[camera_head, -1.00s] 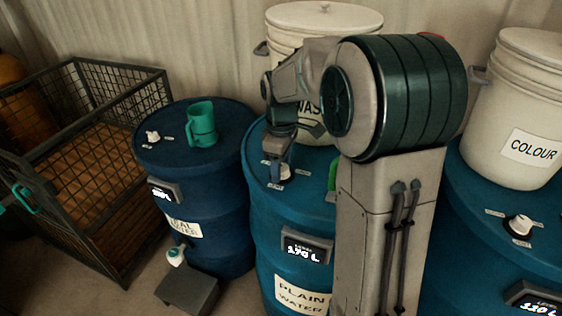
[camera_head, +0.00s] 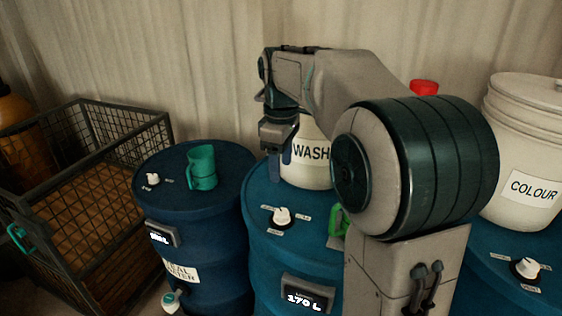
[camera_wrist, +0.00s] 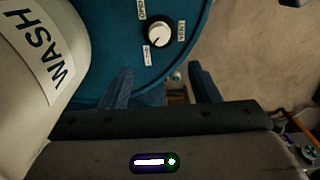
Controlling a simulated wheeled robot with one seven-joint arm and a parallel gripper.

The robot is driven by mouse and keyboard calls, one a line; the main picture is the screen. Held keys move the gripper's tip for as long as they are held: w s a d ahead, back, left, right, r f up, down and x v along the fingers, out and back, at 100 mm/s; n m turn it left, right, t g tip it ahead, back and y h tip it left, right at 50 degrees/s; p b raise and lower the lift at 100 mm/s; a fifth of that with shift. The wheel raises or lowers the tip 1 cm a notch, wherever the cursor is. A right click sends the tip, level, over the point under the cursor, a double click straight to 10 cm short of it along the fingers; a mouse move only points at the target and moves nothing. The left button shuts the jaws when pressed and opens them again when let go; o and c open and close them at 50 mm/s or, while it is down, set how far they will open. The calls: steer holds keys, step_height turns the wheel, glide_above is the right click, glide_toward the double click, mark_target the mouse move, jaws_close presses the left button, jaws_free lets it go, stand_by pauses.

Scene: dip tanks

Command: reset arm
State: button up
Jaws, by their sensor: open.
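My gripper (camera_head: 279,168) is raised above the middle blue drum (camera_head: 262,250), in front of the white WASH bucket (camera_head: 305,165). Its fingers point down, apart and empty. In the wrist view my gripper (camera_wrist: 160,88) shows two dark blue fingers with a gap between them. Below lies the drum top with a white knob (camera_wrist: 158,35), which the fingers do not touch. The same knob shows in the head view (camera_head: 282,215). My arm's large elbow hides part of the bucket and the drum.
A green mug (camera_head: 201,168) stands on the left blue drum (camera_head: 155,200). A wire cage (camera_head: 150,133) stands at far left. A white COLOUR bucket (camera_head: 525,150) stands at right. A red object (camera_head: 424,88) and a green handle (camera_head: 337,221) show beside my arm.

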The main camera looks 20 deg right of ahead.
steer(key=s+f+m+t, duration=0.1)
steer(key=s+f+m, duration=0.4)
steer(key=s, duration=0.5)
steer(key=s+f+m+t, duration=0.2)
steer(key=s+f+m, duration=0.3)
steer(key=s, duration=0.6)
steer(key=shift+f+m, duration=0.35)
steer(key=shift+m, duration=0.15)
steer(key=shift+s, duration=0.1)
